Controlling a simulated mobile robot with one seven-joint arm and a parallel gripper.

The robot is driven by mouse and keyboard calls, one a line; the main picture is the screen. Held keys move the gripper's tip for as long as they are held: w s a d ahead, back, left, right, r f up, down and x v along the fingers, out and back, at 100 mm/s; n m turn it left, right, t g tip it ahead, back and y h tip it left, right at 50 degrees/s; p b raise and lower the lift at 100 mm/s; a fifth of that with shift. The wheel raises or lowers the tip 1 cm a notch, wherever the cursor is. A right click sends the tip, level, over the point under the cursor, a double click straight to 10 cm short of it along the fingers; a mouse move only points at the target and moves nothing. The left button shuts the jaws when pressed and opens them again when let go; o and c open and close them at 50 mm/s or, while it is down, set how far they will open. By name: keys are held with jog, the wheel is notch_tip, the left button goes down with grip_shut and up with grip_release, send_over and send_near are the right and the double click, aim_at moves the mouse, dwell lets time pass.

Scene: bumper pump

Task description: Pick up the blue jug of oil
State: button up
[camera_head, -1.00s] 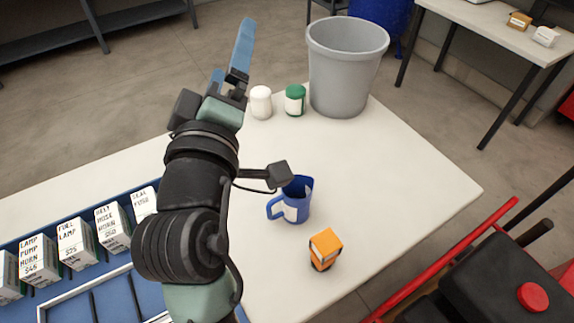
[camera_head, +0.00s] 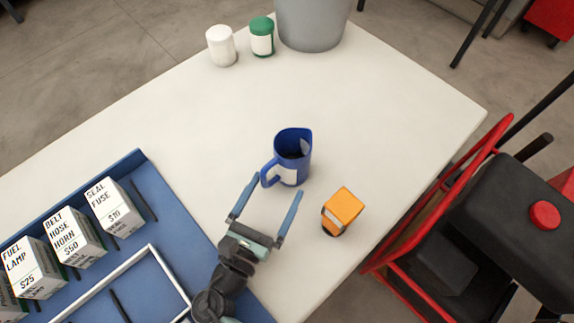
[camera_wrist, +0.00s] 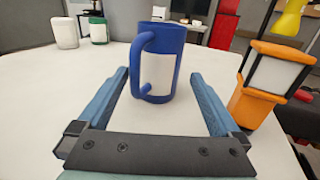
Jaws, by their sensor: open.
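The blue jug (camera_head: 292,150) stands upright on the white table, with a pale label and its handle towards my gripper and to the left. It also shows in the wrist view (camera_wrist: 177,50), straight ahead and beyond the fingertips. My gripper (camera_head: 272,184) is open and empty, just short of the jug on its near side. In the wrist view its two blue fingers (camera_wrist: 160,80) point at the jug, one on each side of the line to it. I cannot tell whether the left fingertip touches the handle.
An orange lantern-like item (camera_head: 342,210) stands close to the right finger. A white container (camera_head: 221,46), a green-and-white one (camera_head: 262,37) and a grey bin (camera_head: 311,22) are at the back. A blue tray (camera_head: 165,210) with labelled boxes lies left.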

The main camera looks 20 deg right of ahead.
aim_at(285, 174)
notch_tip(285, 174, down, 2)
jog(key=shift+f, duration=0.2)
jog(key=shift+w+d+r, duration=0.4)
jog(key=shift+w+d, duration=0.15)
jog(key=shift+x, duration=3.05)
jog(key=shift+c, duration=0.3)
jog(key=c, duration=1.2)
jog(key=shift+r, duration=0.15)
